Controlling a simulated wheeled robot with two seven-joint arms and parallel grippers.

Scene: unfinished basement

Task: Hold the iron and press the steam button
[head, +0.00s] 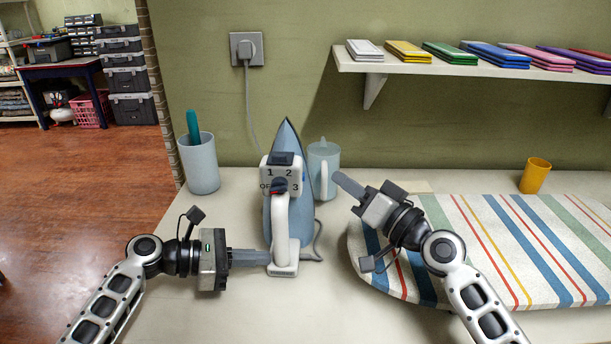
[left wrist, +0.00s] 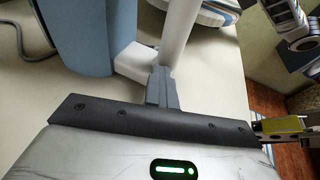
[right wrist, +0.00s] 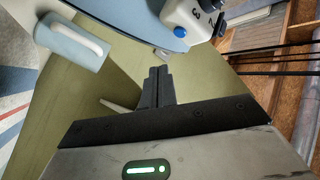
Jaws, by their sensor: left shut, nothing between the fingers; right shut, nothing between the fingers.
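The blue and white iron (head: 272,215) stands upright on its heel on the table, its pointed tip up. Its white handle faces me, with a dial marked OFF, 1, 2, 3 and a dark button (head: 284,159) at the top. My left gripper (head: 268,257) is shut and empty, its fingertips close beside the handle's lower end; the left wrist view shows them at the white handle base (left wrist: 135,62). I cannot tell if they touch. My right gripper (head: 337,176) is shut and empty, raised to the right of the iron, near the dial and a blue button (right wrist: 180,32).
A striped ironing board (head: 480,230) fills the right of the table (head: 240,315). A pale cup (head: 199,165) stands left of the iron, a translucent jug (head: 329,160) behind it, and a yellow cup (head: 535,176) at right. The iron's cord runs to a wall socket (head: 247,49).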

